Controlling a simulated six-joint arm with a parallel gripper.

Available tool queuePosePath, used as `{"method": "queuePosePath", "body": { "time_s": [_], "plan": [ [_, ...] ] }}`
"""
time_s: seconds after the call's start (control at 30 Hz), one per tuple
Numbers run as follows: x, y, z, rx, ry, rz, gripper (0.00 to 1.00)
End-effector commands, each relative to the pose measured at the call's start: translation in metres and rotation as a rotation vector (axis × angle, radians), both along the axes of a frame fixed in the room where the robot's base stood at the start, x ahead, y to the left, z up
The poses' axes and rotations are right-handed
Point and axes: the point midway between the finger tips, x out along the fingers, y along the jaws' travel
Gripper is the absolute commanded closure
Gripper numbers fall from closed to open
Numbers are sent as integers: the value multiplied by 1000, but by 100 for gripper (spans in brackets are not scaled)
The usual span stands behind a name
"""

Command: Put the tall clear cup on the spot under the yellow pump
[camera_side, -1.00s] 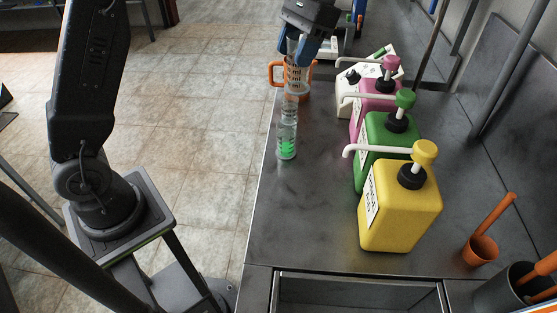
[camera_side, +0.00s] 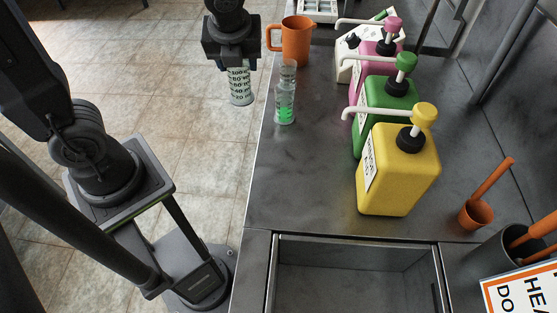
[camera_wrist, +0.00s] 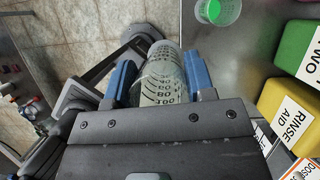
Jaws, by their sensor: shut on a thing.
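A clear cup with dark measuring marks (camera_side: 240,84) is in my gripper (camera_side: 235,62), held off the counter's left edge, over the floor. In the wrist view the cup (camera_wrist: 160,80) lies between the two blue fingers of my gripper (camera_wrist: 158,74), which are shut on it. The yellow jug (camera_side: 398,172) stands on the counter, and its yellow pump (camera_side: 425,114) has a white spout pointing left. No mark shows on the bare counter below the spout.
A tall clear vessel with green at its bottom (camera_side: 285,98) stands near the counter's left edge. Behind are an orange jug (camera_side: 297,42), green jug (camera_side: 388,92) and pink jug (camera_side: 372,66). A sink (camera_side: 355,258) opens in front. The counter left of the yellow jug is clear.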

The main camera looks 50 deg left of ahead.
Motion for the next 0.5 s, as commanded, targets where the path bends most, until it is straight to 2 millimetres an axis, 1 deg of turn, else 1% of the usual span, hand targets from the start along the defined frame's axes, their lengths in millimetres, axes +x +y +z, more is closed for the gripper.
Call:
{"method": "queuePosePath", "body": {
  "time_s": [0.1, 0.2, 0.5],
  "plan": [
    [-5, 0, -3, 0, -1, -76, 73],
    [-6, 0, -4, 0, 1, -105, 73],
    [-6, 0, -5, -1, 2, -110, 73]
  ]
}}
